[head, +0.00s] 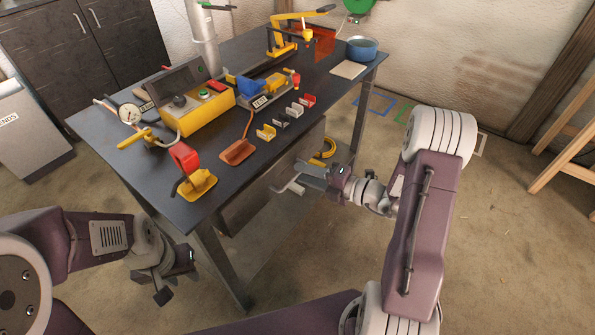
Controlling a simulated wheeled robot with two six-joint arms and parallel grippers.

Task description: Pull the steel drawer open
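The steel drawer (238,205) is a grey metal box under the dark workbench top, in the head view. A pale bar that looks like its handle (287,187) sticks out from its right side. The drawer looks shut, though the bench top hides much of it. My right gripper (306,177) is at the handle, reaching in from the right. Its fingers overlap the bar in the view, so I cannot tell whether they grip it. My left gripper (177,279) is open and empty, low in front of the bench's near corner.
The workbench (225,185) carries a yellow box (207,112), a gauge (129,113), a red-and-yellow clamp (195,178), small brackets and a blue bowl (362,48). A bench leg (221,263) stands near my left gripper. The floor right of the bench is mostly clear.

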